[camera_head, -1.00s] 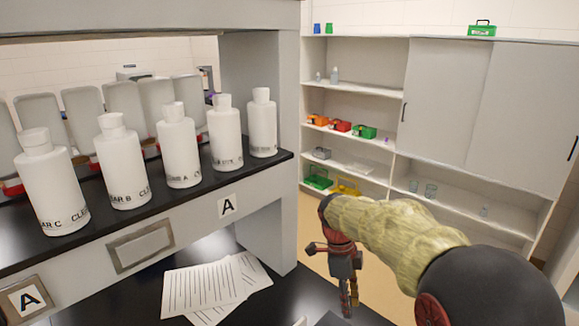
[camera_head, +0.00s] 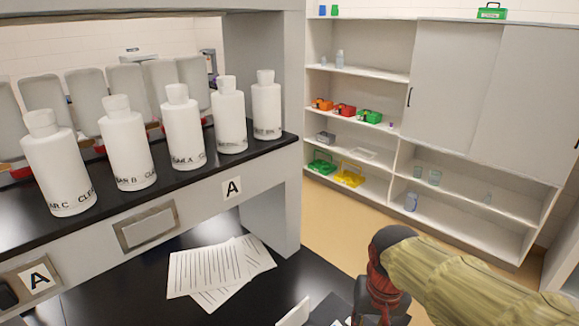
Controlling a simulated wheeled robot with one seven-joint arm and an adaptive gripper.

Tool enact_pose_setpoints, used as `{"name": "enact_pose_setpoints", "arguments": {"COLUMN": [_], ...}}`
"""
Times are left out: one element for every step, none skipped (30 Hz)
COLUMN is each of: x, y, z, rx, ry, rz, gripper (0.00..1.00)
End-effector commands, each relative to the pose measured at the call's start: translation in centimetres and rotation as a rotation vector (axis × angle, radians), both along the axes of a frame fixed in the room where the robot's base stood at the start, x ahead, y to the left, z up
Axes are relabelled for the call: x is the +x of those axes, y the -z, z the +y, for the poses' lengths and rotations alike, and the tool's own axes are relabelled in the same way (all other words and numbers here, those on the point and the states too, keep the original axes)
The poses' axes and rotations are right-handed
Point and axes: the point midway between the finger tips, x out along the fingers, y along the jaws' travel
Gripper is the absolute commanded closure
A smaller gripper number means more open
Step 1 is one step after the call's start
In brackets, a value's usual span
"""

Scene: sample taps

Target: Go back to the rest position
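My arm, in a yellowish sleeve with a dark red and black wrist, reaches in from the lower right of the head view. My gripper lies at or below the bottom edge, and its fingers are out of the picture. Whether it holds anything cannot be seen. A row of several white bottles (camera_head: 127,142) stands upright on the black shelf (camera_head: 178,192) at the left, apart from my arm.
Printed sheets (camera_head: 212,271) lie on the black bench below the shelf. A grey post (camera_head: 262,160) supports the shelf beside them. Behind, a white cabinet (camera_head: 455,100) holds coloured boxes and glassware. Open floor (camera_head: 340,222) lies between bench and cabinet.

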Motion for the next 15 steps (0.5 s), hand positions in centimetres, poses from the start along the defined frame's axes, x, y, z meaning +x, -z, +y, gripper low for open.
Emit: {"name": "enact_pose_setpoints", "arguments": {"x": [-1.4,-2.0,-2.9,-3.6,-4.2,-5.1,-5.7,-6.2,-7.0,-7.6,-8.1,-8.6,-9.0,-9.2,-9.5], "y": [-0.7,-0.9,-1.3,-1.5,-1.8,-2.1,-2.3,-2.6,-2.9,-3.1,-3.4,-3.7,-4.0,-4.3,-4.8], "z": [-0.2,-0.3,-0.4,-0.5,-0.6,-0.8,-0.9,-1.0,-1.1,-1.2,-1.3,-1.4,-1.5,-1.6,-1.7], "rx": [-0.001,-0.003,-0.004,-0.006,-0.007,-0.009,-0.01,-0.009,-0.008,-0.008,-0.007,-0.007,-0.008,-0.009,-0.011], "ry": [-0.053,-0.083,-0.117,-0.136,-0.153,-0.168,-0.173,-0.172,-0.165,-0.16,-0.154,-0.148,-0.145,-0.141,-0.137], "rz": [-0.034,-0.052,-0.076,-0.093,-0.111,-0.135,-0.154,-0.173,-0.196,-0.212,-0.229,-0.248,-0.264,-0.279,-0.3], "gripper": [0.74,0.74,0.74,0.74,0.74,0.74,0.74,0.74,0.74,0.74,0.74,0.74,0.74,0.74,0.74]}}
